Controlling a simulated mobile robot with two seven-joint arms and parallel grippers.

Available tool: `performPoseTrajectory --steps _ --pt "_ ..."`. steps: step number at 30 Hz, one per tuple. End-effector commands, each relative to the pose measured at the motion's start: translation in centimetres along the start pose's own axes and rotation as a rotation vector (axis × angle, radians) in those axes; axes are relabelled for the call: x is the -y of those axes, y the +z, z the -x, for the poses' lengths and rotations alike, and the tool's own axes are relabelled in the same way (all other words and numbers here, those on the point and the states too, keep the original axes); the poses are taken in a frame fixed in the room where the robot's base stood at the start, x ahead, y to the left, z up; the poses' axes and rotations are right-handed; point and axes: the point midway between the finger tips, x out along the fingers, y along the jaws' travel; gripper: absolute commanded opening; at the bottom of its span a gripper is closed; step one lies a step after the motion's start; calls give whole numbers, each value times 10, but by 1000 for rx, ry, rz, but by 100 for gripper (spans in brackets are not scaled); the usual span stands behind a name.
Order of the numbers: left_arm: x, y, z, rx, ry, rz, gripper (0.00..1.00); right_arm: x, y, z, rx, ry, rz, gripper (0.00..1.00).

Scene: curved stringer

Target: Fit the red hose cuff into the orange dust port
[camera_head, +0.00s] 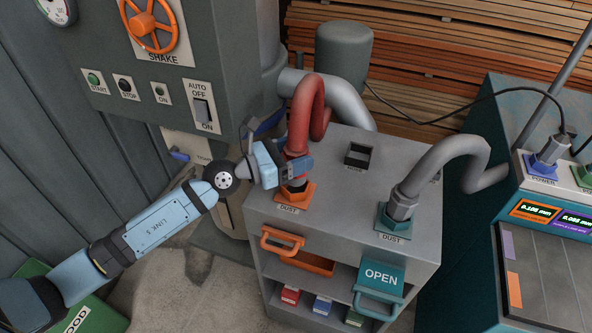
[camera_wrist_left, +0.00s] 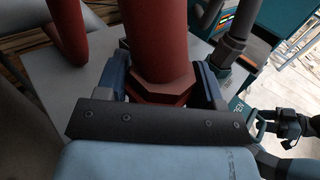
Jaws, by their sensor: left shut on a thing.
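The red hose cuff (camera_head: 295,157) hangs at the end of a bent red hose, over the orange dust port (camera_head: 293,197) on the grey cabinet's top. A dark band shows between cuff and port; I cannot tell whether the cuff's lower end has entered. My left gripper (camera_head: 296,168) is shut on the cuff, coming from the left. In the left wrist view the blue fingers flank the cuff's hexagonal collar (camera_wrist_left: 160,86), and the port is hidden. A dark jointed part, probably of my right arm, shows at that view's right edge; its jaws are unclear.
A grey hose sits in a teal dust port (camera_head: 392,222) to the right. A square dark opening (camera_head: 358,155) lies behind. Below are an orange-handled drawer (camera_head: 303,258) and a teal OPEN drawer (camera_head: 381,277). A grey control panel (camera_head: 150,95) stands close at the left.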

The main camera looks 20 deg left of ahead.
Motion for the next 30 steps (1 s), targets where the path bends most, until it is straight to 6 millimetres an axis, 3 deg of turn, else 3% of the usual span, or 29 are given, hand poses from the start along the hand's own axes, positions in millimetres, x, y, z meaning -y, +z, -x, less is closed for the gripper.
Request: performPoseTrajectory --steps 7,14,20,21,23,24,30 --pt "0 -39 0 -1 1 0 34 2 9 -11 -19 -5 14 43" --pt "0 -38 0 0 1 0 34 0 3 -5 -26 -7 31 43" --pt "0 -44 0 0 1 0 34 -1 11 -6 -19 -6 32 43" --pt "0 -43 0 -1 1 0 68 -1 10 -5 -18 -5 32 43" --pt "0 -43 0 -1 1 0 82 -1 11 -5 -17 -5 31 43" --pt "0 -43 0 -1 1 0 87 0 11 -5 -17 -5 30 43" --pt "0 -43 0 -1 1 0 87 0 11 -6 -17 -5 27 43"
